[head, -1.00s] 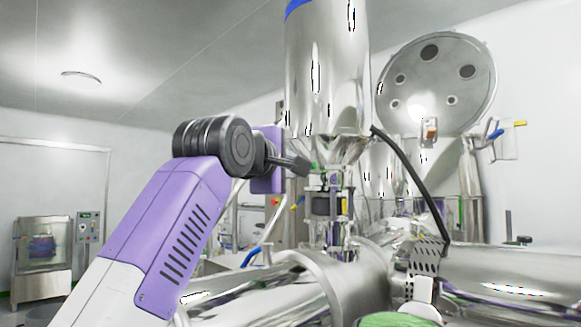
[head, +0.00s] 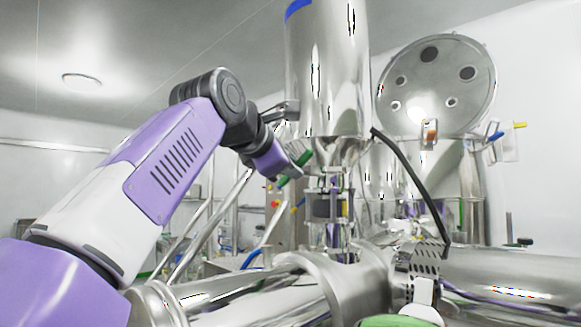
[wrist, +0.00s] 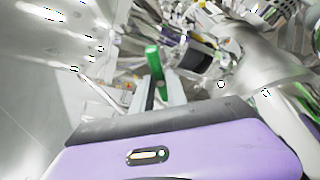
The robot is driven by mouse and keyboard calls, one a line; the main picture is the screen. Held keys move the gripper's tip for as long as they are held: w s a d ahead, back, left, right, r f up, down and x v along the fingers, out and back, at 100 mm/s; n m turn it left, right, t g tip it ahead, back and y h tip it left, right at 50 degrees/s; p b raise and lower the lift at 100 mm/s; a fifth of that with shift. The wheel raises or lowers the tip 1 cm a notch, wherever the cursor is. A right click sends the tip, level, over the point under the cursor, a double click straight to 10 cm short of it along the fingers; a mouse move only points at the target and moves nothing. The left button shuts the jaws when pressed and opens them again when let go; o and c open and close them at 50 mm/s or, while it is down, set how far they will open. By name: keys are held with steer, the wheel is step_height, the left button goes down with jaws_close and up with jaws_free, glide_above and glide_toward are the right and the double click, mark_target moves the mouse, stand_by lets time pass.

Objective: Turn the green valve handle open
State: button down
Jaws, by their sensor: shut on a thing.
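The green valve handle (head: 304,159) sits below the tall steel hopper in the head view, and it slants from lower left to upper right. In the wrist view its green end (wrist: 154,60) stands up beyond the fingers. My gripper (head: 293,169) is shut on the handle, with part of the green showing on either side of the fingers. The valve body behind the gripper is partly hidden.
The steel hopper (head: 325,75) hangs just above and right of my gripper. A dark-banded cylinder (head: 327,206) stands below it. A black hose (head: 410,175) curves down at the right. Large polished steel vessels (head: 260,305) fill the lower front.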

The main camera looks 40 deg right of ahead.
steer(key=n+g, duration=0.1)
steer(key=n, duration=0.1)
steer(key=n+g, duration=0.2)
steer(key=n+g+y, duration=0.1)
steer(key=n, duration=0.2)
steer(key=shift+w+r+g, duration=0.15)
steer(key=shift+w+g, duration=0.2)
steer(key=shift+g, duration=0.05)
steer(key=shift+n, duration=0.3)
stand_by(0.3)
steer(key=c, duration=1.4)
jaws_free()
steer(key=v, duration=0.8)
